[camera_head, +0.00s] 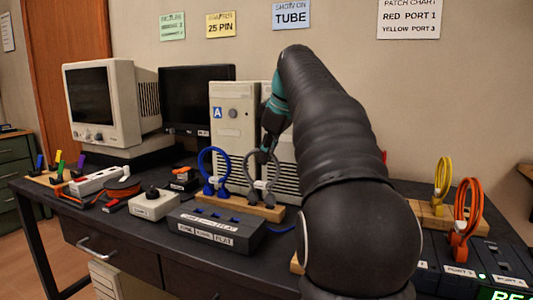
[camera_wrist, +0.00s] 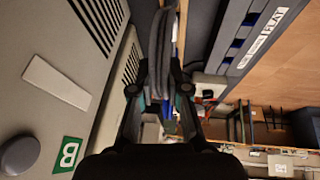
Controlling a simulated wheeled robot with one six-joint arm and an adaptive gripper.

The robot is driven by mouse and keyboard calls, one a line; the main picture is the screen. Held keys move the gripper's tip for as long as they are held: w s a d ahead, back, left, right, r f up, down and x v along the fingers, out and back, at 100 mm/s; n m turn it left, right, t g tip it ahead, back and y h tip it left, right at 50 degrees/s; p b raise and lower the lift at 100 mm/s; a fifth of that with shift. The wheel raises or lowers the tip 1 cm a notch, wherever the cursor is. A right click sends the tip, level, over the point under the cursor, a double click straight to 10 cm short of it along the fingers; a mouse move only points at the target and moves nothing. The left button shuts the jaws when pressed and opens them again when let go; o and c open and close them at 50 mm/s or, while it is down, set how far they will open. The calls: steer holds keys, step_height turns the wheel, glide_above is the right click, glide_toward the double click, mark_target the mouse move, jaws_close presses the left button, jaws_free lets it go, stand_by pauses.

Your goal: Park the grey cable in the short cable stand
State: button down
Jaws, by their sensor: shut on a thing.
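The grey cable (camera_head: 262,185) is a tall loop at the right end of a wooden cable stand (camera_head: 235,203), beside a blue cable loop (camera_head: 207,165). My gripper (camera_head: 265,152) is shut on the upper part of the grey loop. In the wrist view the grey cable (camera_wrist: 160,45) runs between the fingertips of my gripper (camera_wrist: 160,82). I cannot tell whether the grey plug ends rest in the stand or just above it. Another wooden stand (camera_head: 428,212) at the right has a yellow cable loop (camera_head: 442,180). I cannot tell which stand is the short one.
A beige computer tower (camera_head: 232,125) labelled A stands close behind the gripper. A dark switch box (camera_head: 217,228) marked FLAT lies in front of the stand. An orange cable loop (camera_head: 466,210) rises at the right. My arm hides the middle right of the table.

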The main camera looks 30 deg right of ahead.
steer(key=shift+f, duration=0.3)
stand_by(0.6)
steer(key=shift+c, duration=2.2)
jaws_free()
steer(key=shift+r, duration=0.1)
steer(key=v, duration=0.7)
steer(key=shift+s+r, duration=0.1)
steer(key=shift+s, duration=0.05)
